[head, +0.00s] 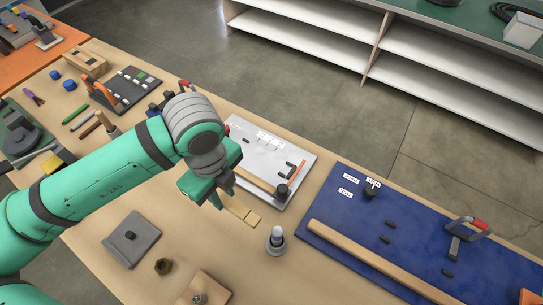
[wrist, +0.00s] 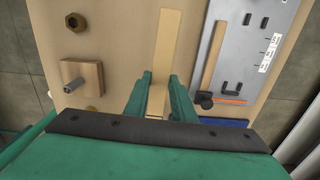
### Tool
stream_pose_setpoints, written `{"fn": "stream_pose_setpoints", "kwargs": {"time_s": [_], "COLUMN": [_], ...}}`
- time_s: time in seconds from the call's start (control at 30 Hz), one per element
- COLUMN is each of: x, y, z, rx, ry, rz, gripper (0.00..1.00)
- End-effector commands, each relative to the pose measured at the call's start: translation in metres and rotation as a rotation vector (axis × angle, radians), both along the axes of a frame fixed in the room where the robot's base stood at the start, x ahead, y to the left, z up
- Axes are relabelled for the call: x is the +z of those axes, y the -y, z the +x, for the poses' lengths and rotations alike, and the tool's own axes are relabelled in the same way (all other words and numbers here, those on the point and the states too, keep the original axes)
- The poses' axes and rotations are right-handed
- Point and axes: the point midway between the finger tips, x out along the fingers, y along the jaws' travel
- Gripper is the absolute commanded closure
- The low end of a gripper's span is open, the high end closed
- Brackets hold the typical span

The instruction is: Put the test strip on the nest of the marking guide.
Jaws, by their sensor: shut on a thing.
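The test strip appears as a flat, pale wooden strip (head: 243,212); in the wrist view the strip (wrist: 168,45) runs away from between my fingers. My gripper (head: 222,196) is shut on it, low over the bench; the fingers also show in the wrist view (wrist: 159,100). I cannot tell whether the strip touches the bench. A light grey plate (head: 250,155) with white labels, a wooden bar, black brackets and an orange strip lies just beyond my gripper. A blue board (head: 330,205) with a long wooden bar and black stops lies to the right. I cannot tell which is the marking guide.
A grey-capped post (head: 277,240) stands right of the strip. A dark square plate (head: 132,239), a brass nut (head: 163,266) and a wooden block with a pin (head: 203,292) lie nearer. A red-handled clamp (head: 467,234) stands on the blue board.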

Motion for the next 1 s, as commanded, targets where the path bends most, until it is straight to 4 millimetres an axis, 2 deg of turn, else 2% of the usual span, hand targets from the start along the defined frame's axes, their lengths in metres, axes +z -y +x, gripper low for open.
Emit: {"fn": "stream_pose_setpoints", "kwargs": {"time_s": [0.03,0.2,0.47,0.63,0.73,1.0], "x": [0.002,0.007,0.011,0.01,0.004,-0.021], "y": [0.012,0.049,0.091,0.101,0.102,0.099], "z": [0.009,0.034,0.054,0.061,0.073,0.128], "rx": [-0.007,0.003,0.028,0.037,0.039,0.039], "ry": [0.003,0.009,-0.003,-0.01,-0.012,-0.013], "rz": [-0.005,-0.008,-0.006,-0.005,-0.005,-0.006], "gripper": [1.0,1.0,1.0,1.0,1.0,1.0]}}
